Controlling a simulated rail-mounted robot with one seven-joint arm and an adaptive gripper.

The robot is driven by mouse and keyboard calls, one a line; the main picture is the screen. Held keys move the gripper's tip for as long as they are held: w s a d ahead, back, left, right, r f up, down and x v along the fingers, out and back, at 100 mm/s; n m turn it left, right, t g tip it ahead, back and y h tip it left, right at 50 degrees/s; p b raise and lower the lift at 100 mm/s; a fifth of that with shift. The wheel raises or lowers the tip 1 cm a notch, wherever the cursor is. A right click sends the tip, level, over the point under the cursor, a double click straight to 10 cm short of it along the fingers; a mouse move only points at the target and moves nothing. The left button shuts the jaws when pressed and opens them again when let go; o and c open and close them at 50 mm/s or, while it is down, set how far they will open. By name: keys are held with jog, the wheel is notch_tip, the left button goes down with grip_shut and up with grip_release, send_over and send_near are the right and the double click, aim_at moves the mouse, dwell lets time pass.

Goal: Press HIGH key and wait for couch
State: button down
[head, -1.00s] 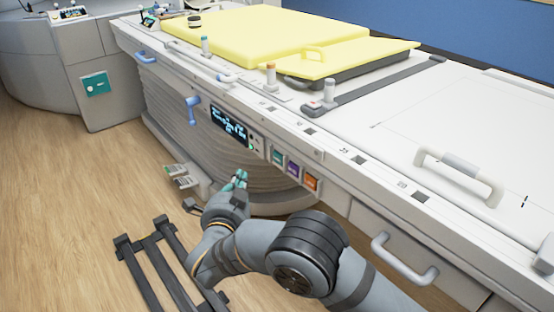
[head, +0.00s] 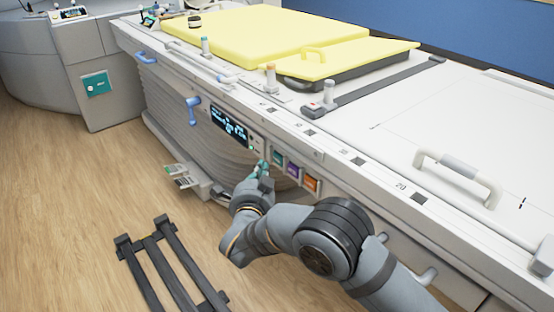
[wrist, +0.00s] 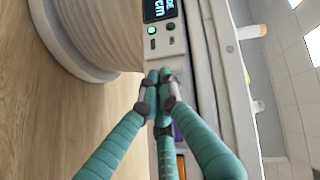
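The couch (head: 440,215) is long and white with a ribbed grey column below. Its side panel carries a lit display (head: 229,127) and a row of coloured keys: a teal key (head: 278,157), a purple key (head: 293,169) and an orange key (head: 312,185). Labels are too small to read, so I cannot tell which is HIGH. My gripper (head: 263,168) has its teal fingers together and empty, just left of the teal key. In the wrist view, the gripper (wrist: 160,76) points toward the panel below the display (wrist: 158,10); its fingers partly cover the keys. Contact cannot be told.
A lit green button (wrist: 152,30) sits under the display. A blue crank handle (head: 192,110) is to its left. A black frame (head: 168,262) lies on the wooden floor. A yellow mattress (head: 265,38) lies on the couch. A side handle (head: 410,270) is partly behind my arm.

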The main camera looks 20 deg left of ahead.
aim_at(278, 159)
jog(key=shift+w+d+f, duration=0.1)
jog(key=shift+w+d, duration=0.4)
jog(key=shift+w, duration=0.2)
jog(key=shift+w, duration=0.15)
dwell(1.0)
jog(key=shift+w+d+b, duration=0.2)
jog(key=shift+d+b, duration=0.05)
jog(key=shift+b, duration=0.15)
